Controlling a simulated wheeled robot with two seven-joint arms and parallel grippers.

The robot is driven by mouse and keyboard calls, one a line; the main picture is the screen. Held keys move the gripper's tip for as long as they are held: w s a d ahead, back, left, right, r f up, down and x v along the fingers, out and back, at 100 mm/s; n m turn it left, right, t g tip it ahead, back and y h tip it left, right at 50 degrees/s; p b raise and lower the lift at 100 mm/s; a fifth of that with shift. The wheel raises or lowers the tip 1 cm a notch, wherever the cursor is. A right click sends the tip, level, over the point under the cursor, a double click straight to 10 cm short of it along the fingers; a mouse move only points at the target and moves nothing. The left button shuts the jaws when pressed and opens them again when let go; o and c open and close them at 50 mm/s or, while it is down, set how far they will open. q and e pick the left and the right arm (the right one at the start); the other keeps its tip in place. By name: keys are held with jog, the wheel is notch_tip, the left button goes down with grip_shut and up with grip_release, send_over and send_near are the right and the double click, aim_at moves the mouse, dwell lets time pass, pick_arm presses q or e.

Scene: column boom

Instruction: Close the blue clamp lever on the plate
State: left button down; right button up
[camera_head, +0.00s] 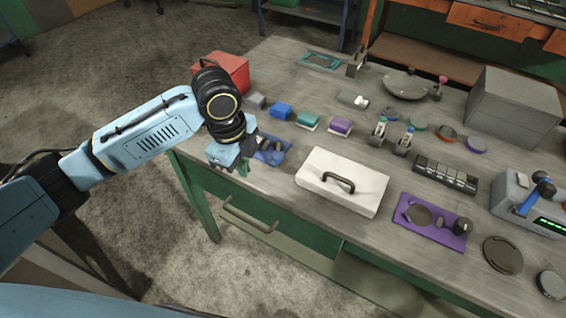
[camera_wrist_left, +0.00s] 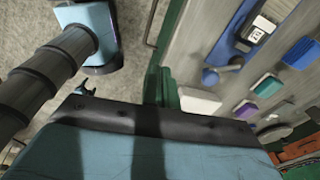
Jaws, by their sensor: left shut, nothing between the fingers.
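The blue clamp plate (camera_head: 272,151) lies near the table's front left edge, with dark fittings on it. My left gripper (camera_head: 243,166) is beside the plate's left side, at the table's front edge, pointing down. It is shut and empty; its fingertips are small and partly hidden by its own body. Whether it touches the plate, and how the lever stands, I cannot tell. My right gripper is not in view.
A white lidded box (camera_head: 342,181) with a dark handle stands right of the blue plate. A purple plate (camera_head: 432,221) with a disc and knob lies further right. A red box (camera_head: 226,72) stands behind my left wrist. Several small coloured blocks line the middle.

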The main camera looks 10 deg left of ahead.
pick_arm(q)
jog(key=s+d+f+n+t+h, duration=0.1)
jog(key=s+d+f+n+h, duration=0.1)
jog(key=s+d+f+n, duration=0.4)
jog(key=s+a+f+n+t+y, duration=0.2)
jog(key=s+a+f+n, duration=0.8)
jog(key=s+n, duration=0.25)
jog(key=s+a+f+g, duration=0.1)
jog(key=s+f, duration=0.1)
jog(key=f, duration=0.7)
jog(key=s+f, duration=0.3)
jog(key=f, duration=0.6)
jog(key=s+a+f+g+y, duration=0.1)
jog(key=s+a+f, duration=0.2)
jog(key=s+f, duration=1.1)
jog(key=shift+s+f+g, duration=0.15)
jog(key=shift+s+g, duration=0.15)
jog(key=shift+s, duration=0.6)
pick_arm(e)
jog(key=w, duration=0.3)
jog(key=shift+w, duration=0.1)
